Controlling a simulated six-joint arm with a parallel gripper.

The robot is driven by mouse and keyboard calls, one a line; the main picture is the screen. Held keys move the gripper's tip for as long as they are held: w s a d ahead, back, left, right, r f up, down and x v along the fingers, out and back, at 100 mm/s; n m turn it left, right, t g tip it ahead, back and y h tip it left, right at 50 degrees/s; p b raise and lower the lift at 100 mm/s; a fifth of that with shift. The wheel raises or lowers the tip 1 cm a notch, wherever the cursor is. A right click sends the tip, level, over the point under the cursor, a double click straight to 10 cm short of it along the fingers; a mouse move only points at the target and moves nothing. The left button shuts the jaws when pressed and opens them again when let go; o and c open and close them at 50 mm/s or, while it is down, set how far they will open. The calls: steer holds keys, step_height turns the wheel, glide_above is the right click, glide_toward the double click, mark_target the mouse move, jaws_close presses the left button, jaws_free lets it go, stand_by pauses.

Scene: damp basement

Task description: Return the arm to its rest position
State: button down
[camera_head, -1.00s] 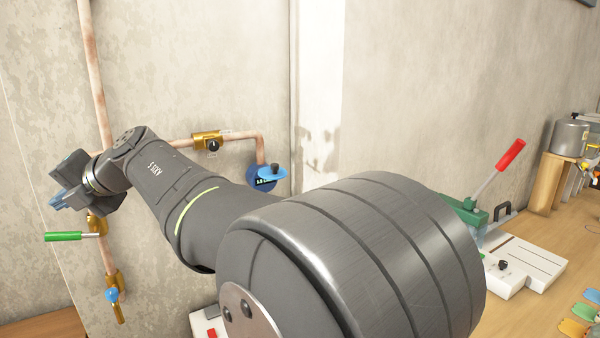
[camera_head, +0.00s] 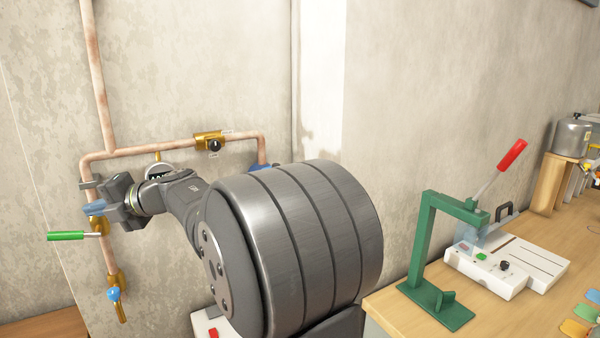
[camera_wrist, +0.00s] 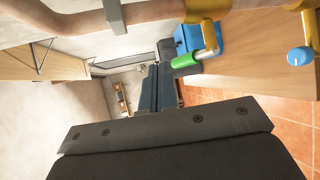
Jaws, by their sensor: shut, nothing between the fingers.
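My gripper (camera_head: 92,209) is shut and empty at the left of the head view, with its bluish fingers pointing left in front of the copper pipe. It shows just above the green-handled lever (camera_head: 67,236); I cannot tell the gap in depth. In the wrist view the shut fingers (camera_wrist: 158,88) point away from the camera, and the green handle (camera_wrist: 186,61) is close to their right. My thick grey arm fills the middle of the head view and hides part of the wall and pipework.
Copper pipe (camera_head: 150,146) runs along the wall with a brass valve (camera_head: 209,140), a partly hidden gauge (camera_head: 159,170) and a blue-handled tap (camera_head: 114,295). A green press (camera_head: 425,240) and a white device (camera_head: 510,266) stand on the wooden bench at right.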

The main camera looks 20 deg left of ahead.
steer(key=w+d+m+y, duration=0.1)
steer(key=w+d, duration=0.3)
steer(key=d, duration=1)
steer(key=shift+d+f+m+g+y, duration=0.3)
steer(key=shift+d+f+g+y, duration=0.1)
steer(key=shift+y, duration=0.4)
steer(key=m+t+h, duration=0.1)
steer(key=m+h, duration=0.1)
steer(key=m, duration=0.5)
glide_toward(58, 235)
steer(key=s+a+r, duration=0.1)
steer(key=s+a, duration=0.2)
steer(key=shift+w+a+f, duration=0.55)
steer(key=shift+w+a, duration=0.15)
steer(key=shift+a, duration=0.1)
steer(key=shift+w+a+f, duration=0.35)
steer(key=shift+a+f, duration=0.05)
steer(key=shift+a, duration=0.1)
